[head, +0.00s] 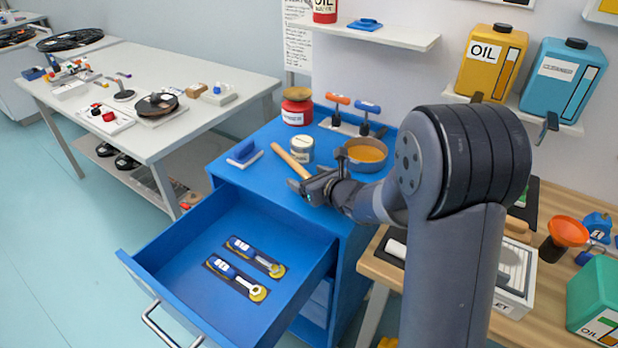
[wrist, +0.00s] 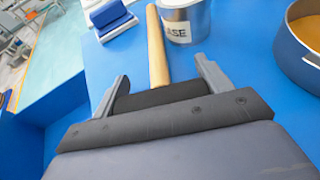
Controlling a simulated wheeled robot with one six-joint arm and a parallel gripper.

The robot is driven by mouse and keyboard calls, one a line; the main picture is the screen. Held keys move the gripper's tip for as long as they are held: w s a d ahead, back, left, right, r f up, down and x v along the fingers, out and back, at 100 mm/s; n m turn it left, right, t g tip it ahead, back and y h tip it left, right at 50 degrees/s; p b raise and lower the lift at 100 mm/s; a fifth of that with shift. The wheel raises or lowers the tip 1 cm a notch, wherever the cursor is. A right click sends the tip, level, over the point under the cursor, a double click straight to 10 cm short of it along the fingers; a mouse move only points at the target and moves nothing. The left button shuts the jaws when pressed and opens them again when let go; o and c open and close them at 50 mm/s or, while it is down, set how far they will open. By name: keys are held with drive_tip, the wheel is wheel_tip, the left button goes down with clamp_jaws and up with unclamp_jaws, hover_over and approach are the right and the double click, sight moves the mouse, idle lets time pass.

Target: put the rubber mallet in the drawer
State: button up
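The rubber mallet lies on top of the blue cabinet, its wooden handle (head: 290,160) pointing up and left, away from my gripper. The handle also shows in the wrist view (wrist: 157,45). A black block (wrist: 157,95), apparently the mallet head, fills the space between the fingers. My gripper (head: 322,183) is low over the cabinet top, its two fingers wide apart, one at each end of the black block. Whether they press on it is not clear. The blue drawer (head: 190,290) is pulled out below, with two blue-handled tools (head: 238,278) in dark recesses on its floor.
A grey tin (head: 301,149) stands close beside the handle, and a pan of orange contents (head: 365,153) is right of it. A blue-and-white block (head: 244,153), a red jar (head: 297,107) and upright tools (head: 338,112) are also on top. The drawer's front half is largely clear.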

drive_tip(key=o, duration=0.4)
